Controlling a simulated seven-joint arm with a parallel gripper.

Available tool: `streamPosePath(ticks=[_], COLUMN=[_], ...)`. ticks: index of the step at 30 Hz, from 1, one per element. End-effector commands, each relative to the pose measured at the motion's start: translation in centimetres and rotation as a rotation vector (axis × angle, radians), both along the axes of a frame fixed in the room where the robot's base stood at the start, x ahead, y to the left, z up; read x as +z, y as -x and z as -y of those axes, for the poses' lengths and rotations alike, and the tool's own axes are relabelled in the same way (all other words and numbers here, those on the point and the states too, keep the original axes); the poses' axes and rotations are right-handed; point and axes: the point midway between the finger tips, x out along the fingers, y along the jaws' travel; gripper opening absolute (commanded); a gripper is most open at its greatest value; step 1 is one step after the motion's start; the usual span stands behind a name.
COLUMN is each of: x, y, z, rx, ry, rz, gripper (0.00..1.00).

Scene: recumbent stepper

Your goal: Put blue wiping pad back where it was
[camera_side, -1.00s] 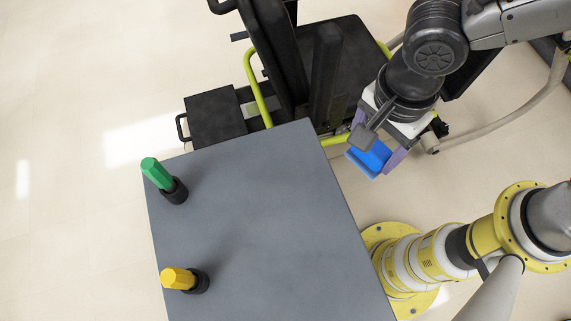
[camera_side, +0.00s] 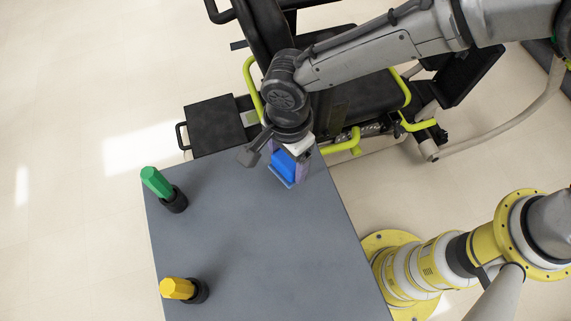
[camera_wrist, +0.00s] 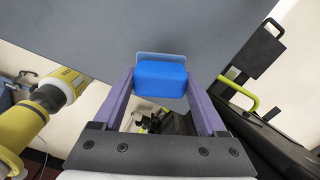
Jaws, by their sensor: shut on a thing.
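The blue wiping pad (camera_side: 284,167) is a blue block with a thin pale blue-grey plate along its far side. My gripper (camera_side: 288,172) is shut on it, over the back right corner of the grey table (camera_side: 250,240) in the side view. In the wrist view the pad (camera_wrist: 160,78) sits between the two purple fingers of my gripper (camera_wrist: 161,84), with the table (camera_wrist: 190,28) beyond it. How high the pad is above the table I cannot tell.
A green hexagonal piece (camera_side: 155,181) and a yellow one (camera_side: 177,288) stand in black holders along the table's left side. The table's middle is bare. The black stepper with yellow-green handles (camera_side: 341,147) stands behind the table's back edge.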

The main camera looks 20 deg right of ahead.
Motion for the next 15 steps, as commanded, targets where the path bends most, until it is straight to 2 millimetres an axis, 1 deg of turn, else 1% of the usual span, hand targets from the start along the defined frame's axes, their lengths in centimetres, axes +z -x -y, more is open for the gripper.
streamPosePath(ticks=[2, 6, 9, 15], x=[-0.6, -2.6, -3.5, -3.5], y=[-0.2, -0.2, -0.2, -0.2], z=[-0.3, -0.3, -0.3, -0.3], rx=[0.0, 0.0, 0.0, 0.0], ry=[0.002, 0.003, 0.001, 0.0], rz=[-0.001, -0.003, -0.001, 0.0], gripper=[0.3, 0.3, 0.3, 0.3])
